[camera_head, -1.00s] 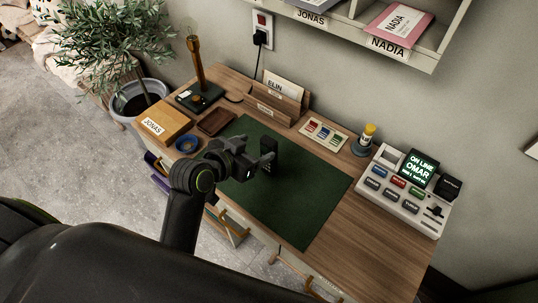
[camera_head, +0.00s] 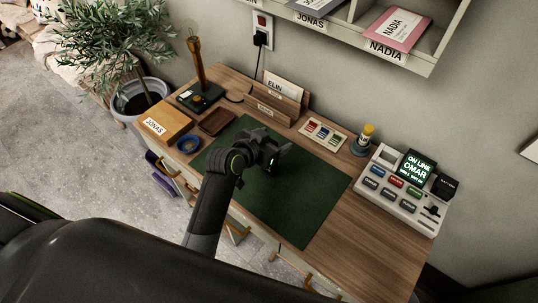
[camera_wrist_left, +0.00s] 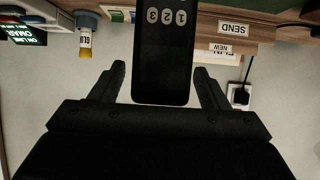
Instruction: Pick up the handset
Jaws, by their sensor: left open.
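The handset (camera_wrist_left: 163,75) is a black slab with round grey keys marked 1, 2 and 3, seen in the left wrist view. It sits between the two fingers of my left gripper (camera_wrist_left: 162,75), with a gap showing on each side. My left gripper also shows in the head view (camera_head: 277,158), open over the green mat (camera_head: 305,200). There it hides most or all of the handset. My right gripper is in neither view.
A console (camera_head: 403,190) with a lit screen stands at the desk's right. A glue bottle (camera_head: 363,138), a card with coloured strips (camera_head: 324,133) and a letter holder (camera_head: 272,104) line the back. A wooden box (camera_head: 165,122) is at the left. The mat's right part is clear.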

